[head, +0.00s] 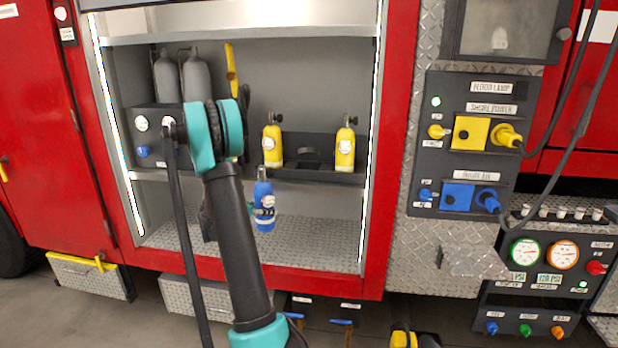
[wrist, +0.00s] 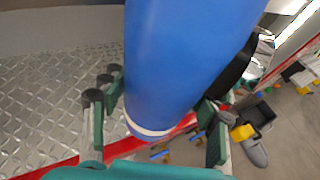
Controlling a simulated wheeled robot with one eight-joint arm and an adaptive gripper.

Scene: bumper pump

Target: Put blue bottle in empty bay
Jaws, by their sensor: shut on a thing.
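The blue bottle (head: 264,208) hangs roughly upright above the compartment's lower floor in the head view, just right of my arm. In the wrist view the blue bottle (wrist: 182,60) fills the middle, between the two fingers of my gripper (wrist: 162,120), which is shut on it. My arm hides most of the gripper in the head view. The dark rack (head: 320,176) on the shelf holds a yellow bottle (head: 272,146) at its left and another yellow bottle (head: 345,149) at its right. The bay between them, with a dark round part, holds no bottle.
Two grey cylinders (head: 196,78) stand at the compartment's left, behind a gauge panel (head: 142,124). The shelf edge (head: 320,184) lies above and behind the blue bottle. Bright side frames bound the opening. The lower tread-plate floor (head: 310,240) is clear at right.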

